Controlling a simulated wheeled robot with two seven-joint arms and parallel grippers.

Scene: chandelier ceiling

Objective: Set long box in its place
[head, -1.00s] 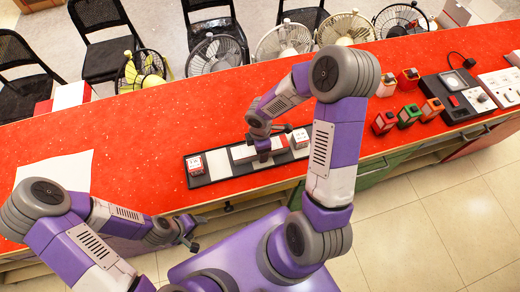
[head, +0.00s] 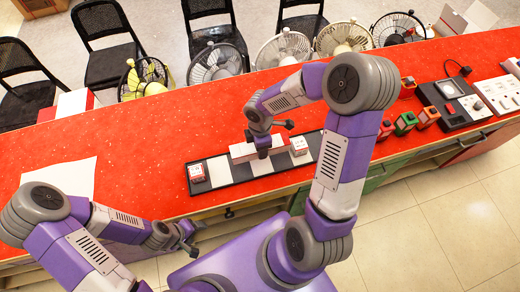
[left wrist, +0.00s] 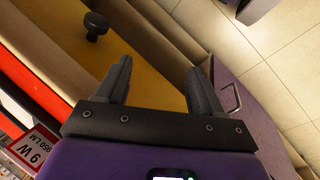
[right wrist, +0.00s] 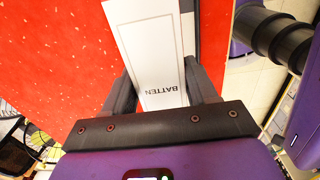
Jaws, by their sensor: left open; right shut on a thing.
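The long box (head: 241,152) is white with red sides. My left gripper (head: 194,238) is open and empty (left wrist: 160,88), off the counter's front edge.
Small coloured blocks (head: 405,122) and a black device (head: 450,100) stand to the right. Fans (head: 284,48) and black chairs (head: 105,40) line the far side.

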